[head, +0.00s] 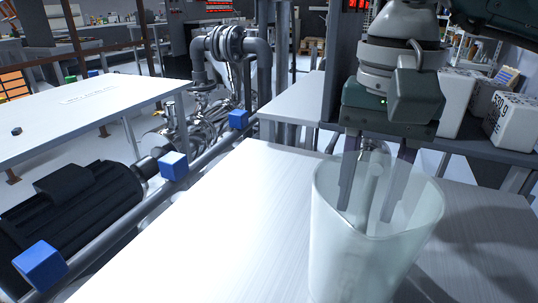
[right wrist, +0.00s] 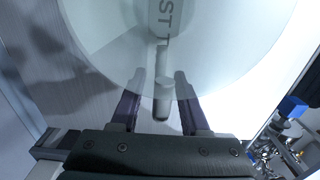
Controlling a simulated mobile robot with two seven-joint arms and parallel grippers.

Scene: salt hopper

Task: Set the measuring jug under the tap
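The measuring jug (head: 362,255) is a tall, frosted, translucent vessel standing on the pale bench at centre right. It fills much of the right wrist view (right wrist: 95,50). My right gripper (head: 368,215) points down at the jug's top, fingers apart and showing through its wall. I cannot tell whether the fingertips are inside or behind it. A grey cylindrical piece (right wrist: 162,88) stands between the fingers (right wrist: 161,80), with a gap on each side. Lettering reading "ST T" lies beyond it. I cannot tell whether this piece is the tap or part of the jug. My left gripper is not in view.
The bench (head: 220,235) is clear left of the jug. White printed blocks (head: 512,120) sit on a shelf at right. Pipework (head: 240,50), a black motor (head: 75,210) and blue cubes (head: 173,165) lie left of the bench. A white table (head: 70,115) stands farther left.

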